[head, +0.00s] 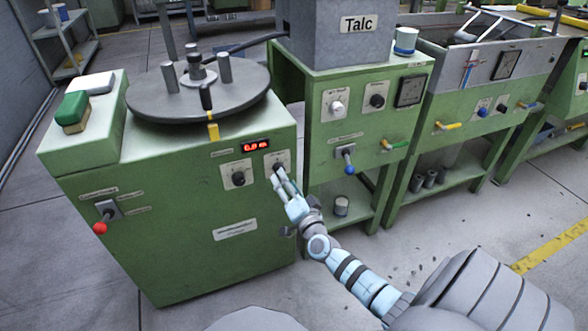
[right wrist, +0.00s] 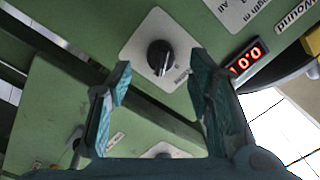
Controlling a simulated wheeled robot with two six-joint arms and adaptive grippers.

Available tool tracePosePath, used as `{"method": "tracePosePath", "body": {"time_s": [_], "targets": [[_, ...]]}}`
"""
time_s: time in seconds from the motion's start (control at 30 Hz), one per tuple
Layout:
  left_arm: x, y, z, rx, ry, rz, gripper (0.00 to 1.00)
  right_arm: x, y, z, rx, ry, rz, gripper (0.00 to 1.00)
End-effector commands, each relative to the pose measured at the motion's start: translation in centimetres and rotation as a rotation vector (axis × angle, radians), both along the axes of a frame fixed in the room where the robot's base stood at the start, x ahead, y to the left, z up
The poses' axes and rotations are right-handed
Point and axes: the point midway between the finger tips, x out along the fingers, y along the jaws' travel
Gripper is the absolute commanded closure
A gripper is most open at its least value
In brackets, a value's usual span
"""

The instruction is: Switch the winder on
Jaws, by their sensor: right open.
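The winder (head: 190,230) is the green cabinet at the left, with a grey round turntable (head: 160,100) on top. A red display (head: 255,145) reads about 0.0; it also shows in the right wrist view (right wrist: 246,60). Two black knobs on white plates sit below it, a left knob (head: 238,179) and a right knob (head: 279,167). My right gripper (head: 282,176) is open at the right knob. In the right wrist view a black knob (right wrist: 160,56) lies ahead, between the open fingertips (right wrist: 160,72); contact cannot be told. My left gripper is out of view.
A red-tipped lever (head: 101,226) sticks out of the winder's left front. A green Talc machine (head: 385,90) with knobs and a blue-tipped lever (head: 348,162) stands close to the right.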

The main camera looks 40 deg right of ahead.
Motion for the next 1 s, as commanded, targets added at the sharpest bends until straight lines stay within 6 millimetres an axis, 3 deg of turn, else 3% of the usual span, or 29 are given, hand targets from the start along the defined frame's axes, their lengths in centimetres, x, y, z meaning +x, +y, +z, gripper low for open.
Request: {"method": "tracePosePath", "body": {"time_s": [0.2, 0.33, 0.9, 1.0], "targets": [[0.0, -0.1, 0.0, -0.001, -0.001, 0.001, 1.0, -5.8, 1.9, -0.4, 0.0, 0.004, 0.002, 0.53], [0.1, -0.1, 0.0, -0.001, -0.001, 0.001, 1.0, -7.6, 2.4, -0.4, 0.001, 0.002, 0.001, 0.53], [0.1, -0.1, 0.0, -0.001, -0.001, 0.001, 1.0, -8.0, 2.6, -0.4, 0.002, 0.001, 0.001, 0.53], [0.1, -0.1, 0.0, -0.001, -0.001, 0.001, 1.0, -7.6, 3.9, -1.2, -0.022, 0.037, 0.065, 0.53]]}}
